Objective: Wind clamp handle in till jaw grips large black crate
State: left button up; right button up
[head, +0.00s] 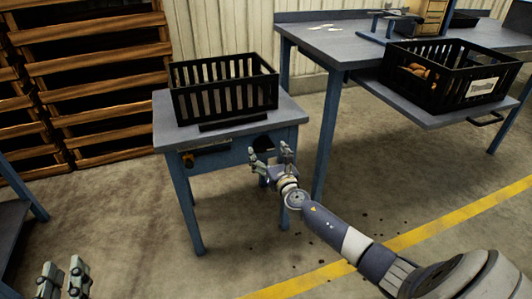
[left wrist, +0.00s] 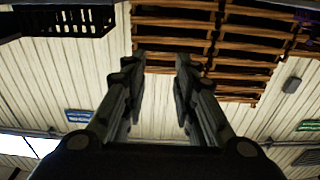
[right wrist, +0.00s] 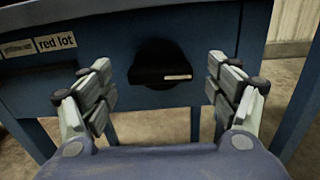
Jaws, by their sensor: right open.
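The large black crate (head: 222,97) stands on a small blue-legged table (head: 170,135). A low black bar, apparently the clamp jaw (head: 233,123), lies along the tabletop at the crate's front; I cannot tell whether it touches the crate. The clamp handle (head: 263,142) is a dark rounded part on the table's front; in the right wrist view the handle (right wrist: 160,62) has a small pale label. My right gripper (head: 271,152) is open before it, one finger on each side, seemingly apart from it. My left gripper (head: 64,278) is open and empty at the lower left.
A blue workbench (head: 340,48) stands to the right. Another black crate (head: 440,88), holding potatoes, rests on its lower shelf. Wooden pallets (head: 95,85) are stacked at the back left. A "red lot" label (right wrist: 56,42) is on the table front. Open floor lies in front.

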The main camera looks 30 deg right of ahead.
pick_arm(q)
jog(key=shift+d+r+t, duration=0.15)
jog(key=shift+r+t, duration=0.55)
jog(key=shift+r, duration=0.5)
pick_arm(e)
jog(key=shift+x, duration=0.85)
jog(key=c, duration=1.1)
jog(key=shift+o, duration=0.3)
